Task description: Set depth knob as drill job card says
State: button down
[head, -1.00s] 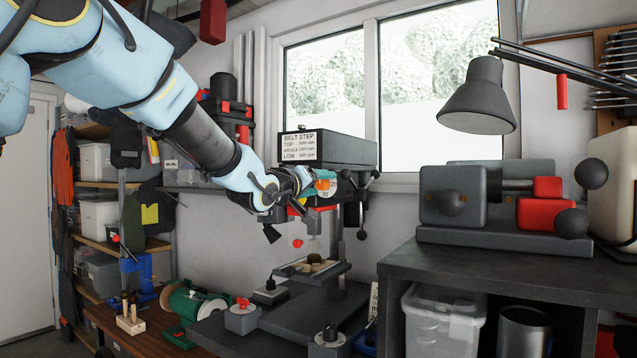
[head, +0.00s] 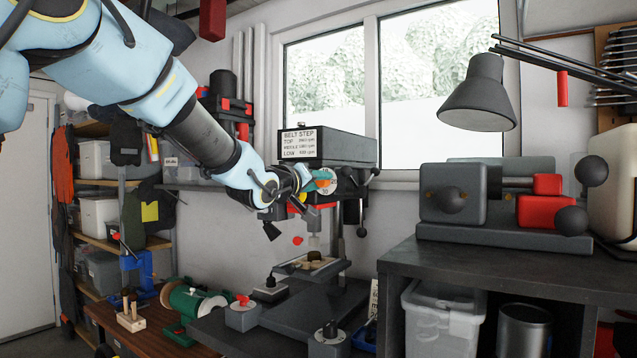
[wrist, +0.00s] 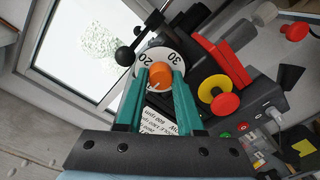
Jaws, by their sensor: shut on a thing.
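The depth knob (wrist: 161,74) is orange and sits in front of a white numbered dial (wrist: 146,57) on the drill press. The numbers 20 and 30 show in the wrist view. My gripper (wrist: 161,82) has its teal fingers shut on the knob, one on each side. The belt step sign (head: 298,146) is on the drill's top cover. I cannot make out the job card's text.
The drill's lever handles with black balls (wrist: 124,55) stand close to my fingers. A yellow-and-red button (wrist: 224,103) is to the right in the wrist view.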

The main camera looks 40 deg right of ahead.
jog(key=shift+f+m+b, duration=0.1)
jog(key=shift+m+b, duration=0.2)
jog(key=shift+b, duration=0.1)
jog(key=m+b, duration=0.2)
jog(key=b, duration=0.1)
jog(key=shift+f+m, duration=0.2)
jog(key=shift+m, duration=0.1)
jog(key=m+b, duration=0.4)
jog(key=shift+m, duration=0.3)
jog(key=m+b, duration=0.3)
jog(key=m, duration=0.2)
jog(key=shift+r+m+h, duration=0.1)
jog(key=shift+m+h, duration=0.2)
jog(key=m+b, duration=0.2)
jog(key=m, duration=0.3)
jog(key=shift+g, duration=0.4)
jog(key=c, duration=0.5)
grip_release()
jog(key=shift+r, duration=0.1)
